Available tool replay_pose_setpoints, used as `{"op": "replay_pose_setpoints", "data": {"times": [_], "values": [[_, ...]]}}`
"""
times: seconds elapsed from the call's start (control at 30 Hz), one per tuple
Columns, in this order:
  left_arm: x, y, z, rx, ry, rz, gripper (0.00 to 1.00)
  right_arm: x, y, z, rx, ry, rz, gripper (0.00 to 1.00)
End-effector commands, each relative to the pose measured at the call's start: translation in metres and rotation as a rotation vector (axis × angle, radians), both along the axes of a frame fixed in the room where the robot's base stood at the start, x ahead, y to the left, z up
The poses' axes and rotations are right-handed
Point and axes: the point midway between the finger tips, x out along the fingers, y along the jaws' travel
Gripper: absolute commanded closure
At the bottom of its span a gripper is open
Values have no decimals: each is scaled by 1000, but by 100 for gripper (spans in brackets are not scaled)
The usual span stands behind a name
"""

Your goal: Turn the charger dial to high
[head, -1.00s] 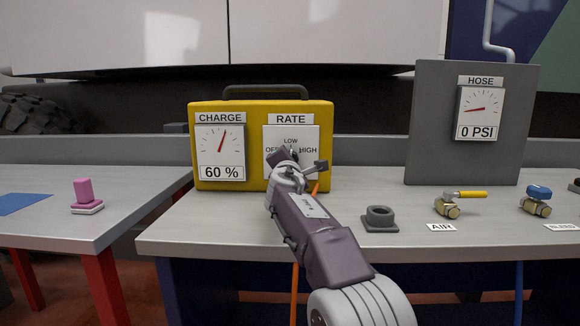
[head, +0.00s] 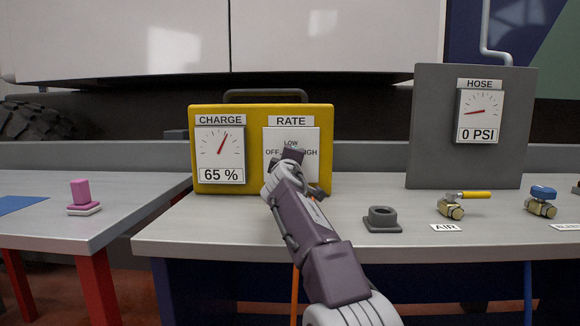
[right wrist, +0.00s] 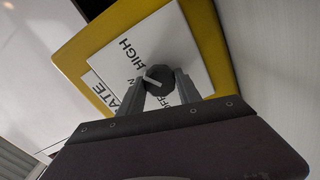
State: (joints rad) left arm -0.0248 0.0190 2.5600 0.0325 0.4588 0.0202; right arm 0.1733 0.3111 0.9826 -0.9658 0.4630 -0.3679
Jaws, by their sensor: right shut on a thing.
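The yellow charger (head: 222,186) stands on the workbench. Its RATE panel (head: 313,138) carries OFF, LOW and HIGH labels, partly covered by my right gripper. In the right wrist view the dark dial (right wrist: 160,79) sits between the fingers of my right gripper (right wrist: 160,88), which is shut on it. The dial's white mark points left in that view, to the side of the LOW and HIGH labels; its exact setting is hard to tell. In the head view my right gripper (head: 291,156) hides the dial. The CHARGE meter (head: 221,153) reads 65 %. My left gripper is out of view.
A grey HOSE board (head: 430,130) stands behind. A pink switch (head: 81,197) is on the left table.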

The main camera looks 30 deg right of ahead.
Motion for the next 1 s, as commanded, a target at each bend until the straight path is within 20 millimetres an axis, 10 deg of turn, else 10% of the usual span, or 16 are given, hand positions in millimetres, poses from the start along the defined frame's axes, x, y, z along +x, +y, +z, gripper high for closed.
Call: {"op": "replay_pose_setpoints", "data": {"times": [0.9, 0.93, 1.0], "values": [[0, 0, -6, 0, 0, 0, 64, 0, 0, -2, 142, -82, -2, 100], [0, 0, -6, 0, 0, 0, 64, 0, 0, -2, 142, -82, -2, 54], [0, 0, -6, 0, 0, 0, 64, 0, 0, -1, 141, -82, -1, 38]]}}
